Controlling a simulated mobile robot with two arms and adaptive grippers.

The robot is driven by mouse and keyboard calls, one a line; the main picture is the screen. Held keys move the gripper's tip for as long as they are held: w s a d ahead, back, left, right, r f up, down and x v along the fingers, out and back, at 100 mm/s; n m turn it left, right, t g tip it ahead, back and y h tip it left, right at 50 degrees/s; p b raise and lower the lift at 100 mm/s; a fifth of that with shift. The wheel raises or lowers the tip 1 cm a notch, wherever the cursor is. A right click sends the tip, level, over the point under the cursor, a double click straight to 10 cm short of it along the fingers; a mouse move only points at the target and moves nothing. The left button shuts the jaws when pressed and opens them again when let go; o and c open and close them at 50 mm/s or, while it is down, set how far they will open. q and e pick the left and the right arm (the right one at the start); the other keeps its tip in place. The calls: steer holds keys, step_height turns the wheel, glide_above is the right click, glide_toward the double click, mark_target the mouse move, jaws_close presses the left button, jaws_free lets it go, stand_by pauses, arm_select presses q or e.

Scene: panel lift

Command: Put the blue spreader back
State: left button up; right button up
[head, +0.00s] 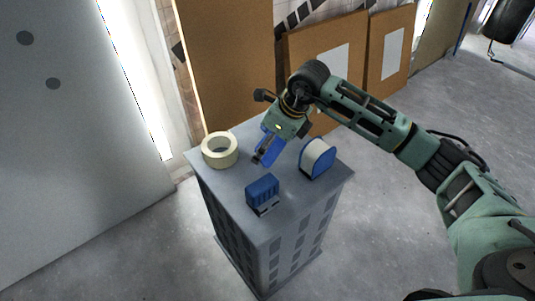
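My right gripper (262,156) reaches in from the right and points down over the grey cabinet top. A flat blue piece, which looks like the blue spreader (274,151), shows at its fingers and lines up with them. The fingers appear shut on it, and they and the wrist hide part of it. Whether its lower end touches the top is hard to tell. A blue ribbed block (262,190) stands near the front edge of the top, in front of and below the gripper. My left gripper is out of view.
A cream tape roll (220,150) lies left of the gripper on the grey cabinet (222,188). A blue and white spool-like item (318,158) stands at the right. Brown boards (228,60) lean behind. A large grey panel (70,140) is at the left.

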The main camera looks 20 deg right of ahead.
mark_target(268, 154)
step_height(268, 154, down, 4)
steer(key=shift+r, duration=0.1)
steer(key=shift+w+f, duration=0.1)
steer(key=shift+f, duration=0.25)
arm_select(q)
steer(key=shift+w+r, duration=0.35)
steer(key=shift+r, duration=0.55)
steer(key=shift+b, duration=0.3)
arm_select(e)
steer(key=shift+f, duration=0.1)
steer(key=o, duration=0.8)
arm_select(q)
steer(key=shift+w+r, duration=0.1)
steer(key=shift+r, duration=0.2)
arm_select(e)
steer(key=shift+o, duration=1)
